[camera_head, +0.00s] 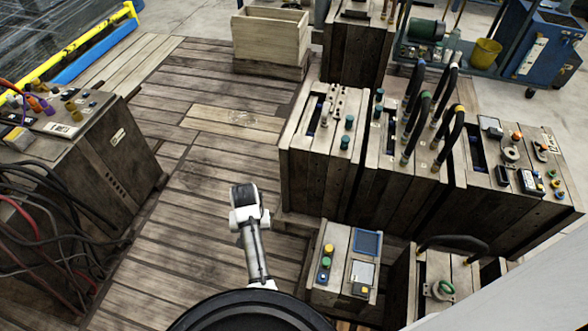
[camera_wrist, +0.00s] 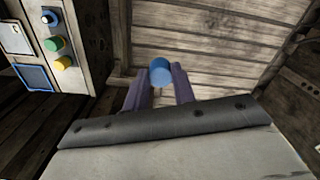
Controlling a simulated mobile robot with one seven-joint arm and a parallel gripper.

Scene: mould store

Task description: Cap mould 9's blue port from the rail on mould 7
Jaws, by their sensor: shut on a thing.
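My gripper (camera_wrist: 162,84) shows in the wrist view with its two dark fingers closed on a small blue cap (camera_wrist: 160,69). The cap sticks out past the fingertips, above the plank floor and touching nothing else that I can see. In the head view my arm reaches over the floor; the fingers and cap cannot be made out there. Wooden mould blocks (camera_head: 318,157) with coloured ports stand in a row at the right. Another block (camera_head: 95,160) with coloured fittings stands at the left. Their numbers are too small to read, so I cannot tell mould 7 or mould 9.
A wooden control box (camera_head: 322,292) with coloured buttons stands right of my arm; it also shows in the wrist view (camera_wrist: 75,22). Dark hoses (camera_head: 45,215) hang at the left. Black hoses (camera_head: 450,140) arch above the right row. Plank floor (camera_head: 205,150) between is clear.

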